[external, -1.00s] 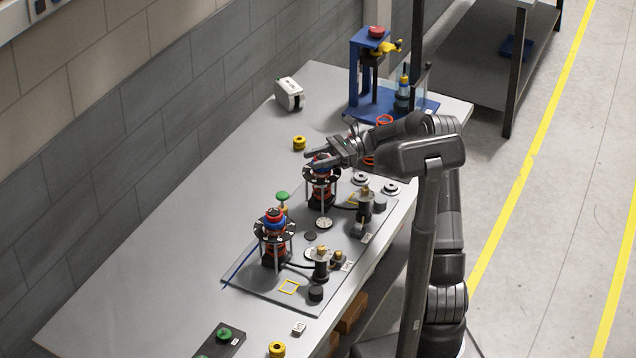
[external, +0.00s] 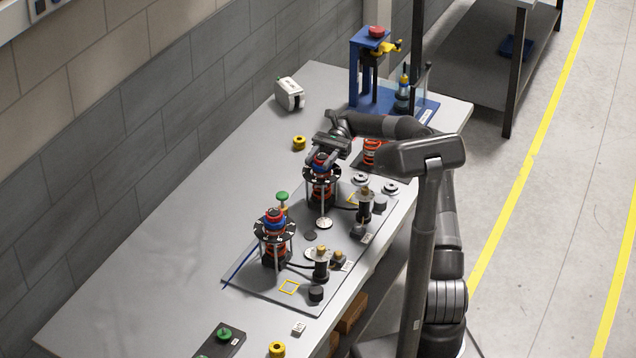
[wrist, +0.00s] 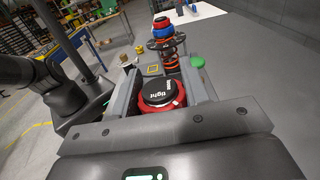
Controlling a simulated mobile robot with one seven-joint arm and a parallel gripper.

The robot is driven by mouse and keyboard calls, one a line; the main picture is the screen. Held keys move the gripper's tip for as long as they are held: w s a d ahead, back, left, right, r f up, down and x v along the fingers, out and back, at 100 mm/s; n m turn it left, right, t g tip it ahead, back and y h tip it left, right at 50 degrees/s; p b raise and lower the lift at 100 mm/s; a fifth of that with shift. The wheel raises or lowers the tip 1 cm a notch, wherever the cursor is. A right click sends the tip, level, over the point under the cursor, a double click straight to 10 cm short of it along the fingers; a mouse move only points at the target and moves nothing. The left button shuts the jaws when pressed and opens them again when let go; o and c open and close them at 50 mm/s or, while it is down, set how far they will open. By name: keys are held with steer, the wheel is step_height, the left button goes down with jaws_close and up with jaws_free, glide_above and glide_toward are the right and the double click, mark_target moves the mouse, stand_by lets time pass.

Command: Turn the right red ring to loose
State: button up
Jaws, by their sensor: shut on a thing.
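The right red ring (wrist: 177,107) sits between my gripper's fingers in the wrist view, around a black cap marked "tight" (wrist: 157,96). My gripper (wrist: 162,88) is shut on this ring, one finger on each side. In the external view my gripper (external: 321,157) is on top of the farther spring fixture (external: 322,175), over a blue part and a black disc; the ring is mostly hidden there. The nearer, left fixture (external: 274,233) stands apart, with its own red ring (wrist: 161,22) above a blue ring (wrist: 162,32) in the wrist view.
Both fixtures stand on a grey plate (external: 240,279) on the table, with cylindrical parts along its right side. A blue press (external: 357,75) and an orange spring (external: 372,152) stand beyond. The table's left side is mostly clear.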

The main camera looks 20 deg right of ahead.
mark_target(324, 154)
steer(key=shift+d+n+g+h, duration=0.1)
steer(key=shift+n+g+h, duration=0.6)
steer(key=shift+h, duration=0.2)
steer(key=o, duration=1)
steer(key=shift+c, duration=0.2)
steer(key=shift+w, duration=0.1)
steer(key=shift+v, duration=1.5)
step_height(324, 154, up, 7)
